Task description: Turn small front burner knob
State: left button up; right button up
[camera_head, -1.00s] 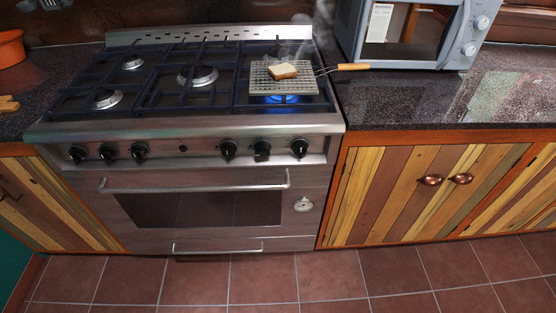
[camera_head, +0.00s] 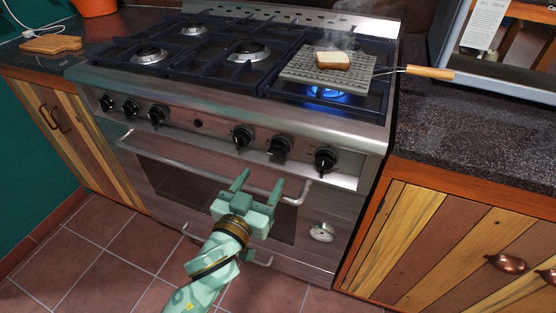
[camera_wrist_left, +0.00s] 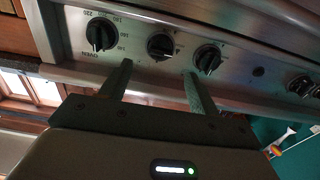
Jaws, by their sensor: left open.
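The stove's front panel carries black knobs: three on the right half, the rightmost knob (camera_head: 326,159), a middle knob (camera_head: 280,147) and an inner knob (camera_head: 243,136), and three on the left, including one knob (camera_head: 157,113). I cannot tell which knob belongs to the small front burner. My left gripper (camera_head: 260,179) is open and empty, below and in front of the right-hand knobs. In the left wrist view its fingers point at the panel, with the middle knob (camera_wrist_left: 160,45) beyond the gap, apart from them. The numbered oven knob (camera_wrist_left: 102,33) is on the left there. My right gripper is out of view.
The oven handle (camera_head: 215,170) crosses behind my left gripper. A blue flame (camera_head: 325,92) burns under a grill plate (camera_head: 300,70) bearing smoking bread (camera_head: 333,60). The plate's wooden handle (camera_head: 430,72) reaches over the right counter. A cutting board (camera_head: 52,44) lies far left.

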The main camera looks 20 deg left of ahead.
aim_at(278, 150)
pick_arm(q)
jog(key=w+b, duration=0.1)
jog(key=w, duration=0.2)
jog(key=w+b, duration=0.1)
jog(key=w, duration=0.3)
jog(key=shift+d+f, duration=0.1)
jog(key=shift+f, duration=0.1)
jog(key=shift+w+r, duration=0.15)
jog(key=shift+w, duration=0.5)
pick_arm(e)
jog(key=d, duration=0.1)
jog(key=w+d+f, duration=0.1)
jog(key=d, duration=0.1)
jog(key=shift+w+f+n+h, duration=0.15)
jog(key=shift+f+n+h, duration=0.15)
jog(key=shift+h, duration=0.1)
pick_arm(q)
jog(key=c, duration=1)
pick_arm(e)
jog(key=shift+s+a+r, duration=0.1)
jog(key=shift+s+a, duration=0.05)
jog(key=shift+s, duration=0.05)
